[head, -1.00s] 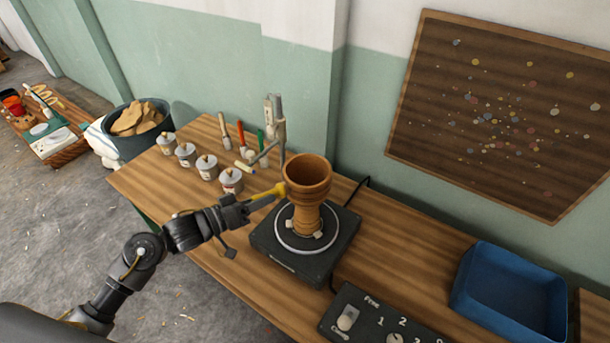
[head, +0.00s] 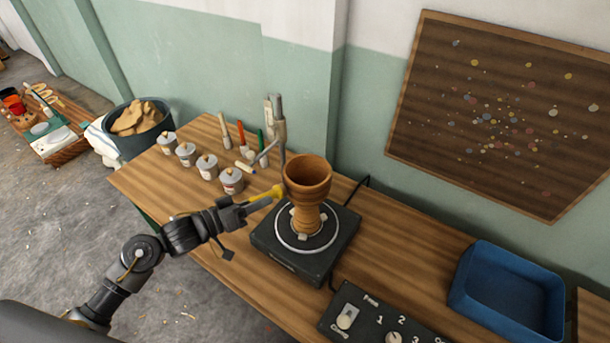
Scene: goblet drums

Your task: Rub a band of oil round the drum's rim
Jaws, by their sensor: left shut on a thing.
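The brown goblet drum (head: 308,185) stands upright on the round plate of a black turntable (head: 290,254), its open rim facing up. My left gripper (head: 243,205) comes in from the left and is shut on a yellow-handled tool (head: 262,197). The tool points right toward the drum's upper left side. Its tip ends close to the drum just below the rim; I cannot tell whether it touches. My right gripper is not in view.
Several lidded tins (head: 207,167) stand left of the turntable, with brushes behind them. A metal stand (head: 279,130) rises behind the drum. A control box (head: 372,318) and blue tray (head: 508,295) lie to the right. A basket (head: 137,127) stands beyond the table's left end.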

